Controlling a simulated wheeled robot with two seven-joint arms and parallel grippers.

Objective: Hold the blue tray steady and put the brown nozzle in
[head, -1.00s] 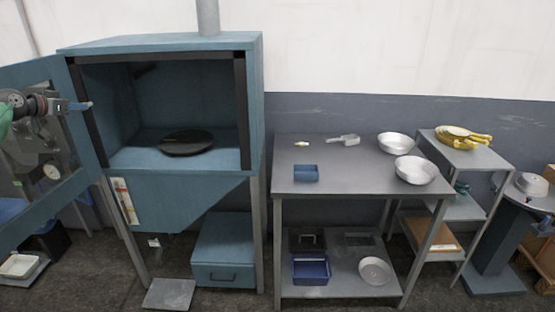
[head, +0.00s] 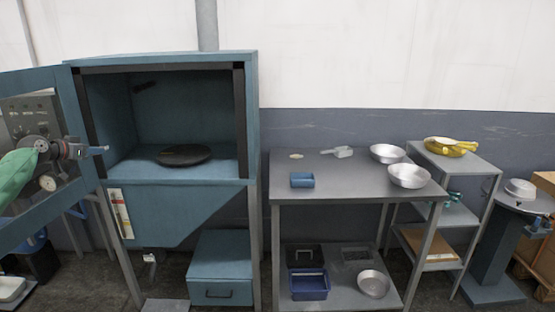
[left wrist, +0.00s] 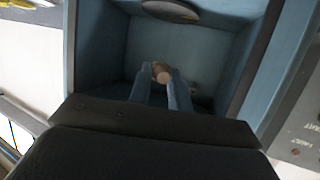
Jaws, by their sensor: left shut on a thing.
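My left gripper (head: 98,151) is in front of the open blue cabinet's left edge and door in the head view. In the left wrist view its two blue-grey fingers (left wrist: 161,80) are shut on a small tan-brown piece, the brown nozzle (left wrist: 162,72). The nozzle is too small to make out in the head view. A small blue tray (head: 302,180) sits on the front left part of the grey table, well to the right of my left gripper, and nothing touches it. My right gripper is not in view.
The blue cabinet (head: 158,216) holds a dark round disc (head: 185,155); its door (head: 40,222) is open. The table (head: 345,182) also carries a scoop (head: 338,151) and metal bowls (head: 409,176). A darker blue bin (head: 310,285) is on the lower shelf. The table's middle is clear.

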